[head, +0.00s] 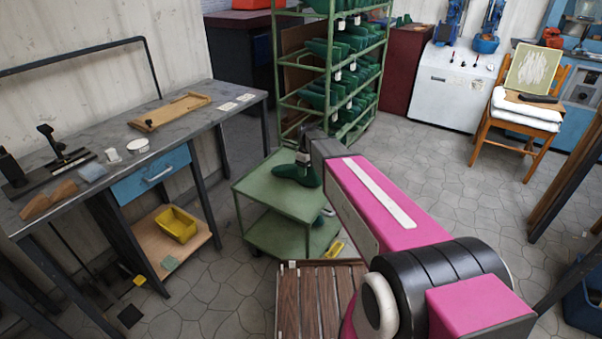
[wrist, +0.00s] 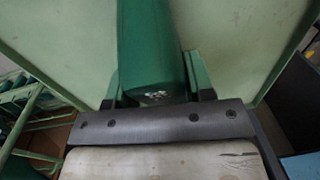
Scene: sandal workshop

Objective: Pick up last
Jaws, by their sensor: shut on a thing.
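A dark green last (head: 296,174) is at the green cart (head: 262,191), over its top shelf. My gripper (head: 303,160) reaches down to it from above in the head view. In the wrist view the green last (wrist: 152,50) stands between the two fingers of my gripper (wrist: 155,85), which are shut on it. Its near end has a pale worn patch. The pale green cart top (wrist: 235,40) lies behind it. I cannot tell whether the last still touches the cart top. My arm hides part of the cart's right side.
A green rack (head: 335,70) with several green lasts stands behind the cart. A workbench (head: 185,112) with tools is on the left. A slatted wooden stand (head: 318,300) is in front of the cart. A chair (head: 515,120) is at the back right.

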